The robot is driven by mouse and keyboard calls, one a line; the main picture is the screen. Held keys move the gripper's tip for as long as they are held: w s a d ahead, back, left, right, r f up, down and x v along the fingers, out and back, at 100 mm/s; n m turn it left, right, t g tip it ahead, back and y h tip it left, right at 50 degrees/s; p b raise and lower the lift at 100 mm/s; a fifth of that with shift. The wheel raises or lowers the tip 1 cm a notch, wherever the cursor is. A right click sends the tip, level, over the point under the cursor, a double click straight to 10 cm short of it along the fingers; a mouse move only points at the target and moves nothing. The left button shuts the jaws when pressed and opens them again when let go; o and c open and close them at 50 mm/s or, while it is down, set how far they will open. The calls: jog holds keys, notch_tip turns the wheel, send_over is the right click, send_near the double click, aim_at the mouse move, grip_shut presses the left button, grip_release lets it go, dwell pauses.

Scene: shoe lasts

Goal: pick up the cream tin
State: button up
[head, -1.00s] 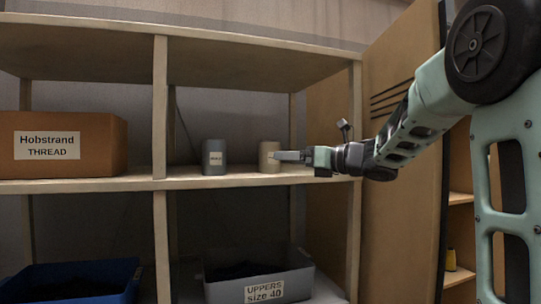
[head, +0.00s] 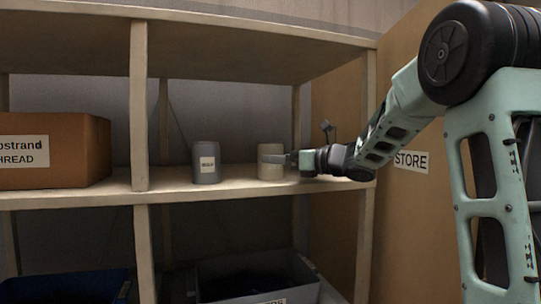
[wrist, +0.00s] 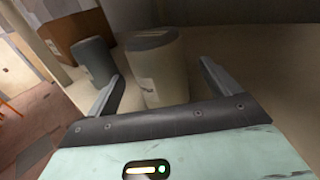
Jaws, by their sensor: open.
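The cream tin (head: 270,168) stands upright on the middle shelf, right of a grey tin. My gripper (head: 274,158) is at the tin from the right, its fingers level with the upper part of the tin. In the wrist view the cream tin (wrist: 158,75) stands between the two open fingers of my gripper (wrist: 160,82), with a pale label on its side. Gaps show on both sides, and I see no finger pressing on it. Its lower part is hidden behind the gripper's body in the wrist view.
The grey tin (head: 206,162) stands to the left; it also shows in the wrist view (wrist: 94,62). A brown thread box (head: 60,150) is farther left, beyond a shelf post (head: 139,110). A grey bin (head: 285,285) sits below. A door marked STORE (head: 335,215) stands at the right.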

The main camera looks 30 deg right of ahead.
jog(key=p+x, duration=0.3)
jog(key=x, duration=0.1)
jog(key=shift+w+a+p, duration=0.1)
jog(key=shift+w+p, duration=0.15)
jog(key=shift+p, duration=0.05)
jog(key=shift+w+a+f, duration=0.1)
jog(key=shift+w+a, duration=0.1)
jog(key=shift+w, duration=0.2)
jog(key=c, duration=1.3)
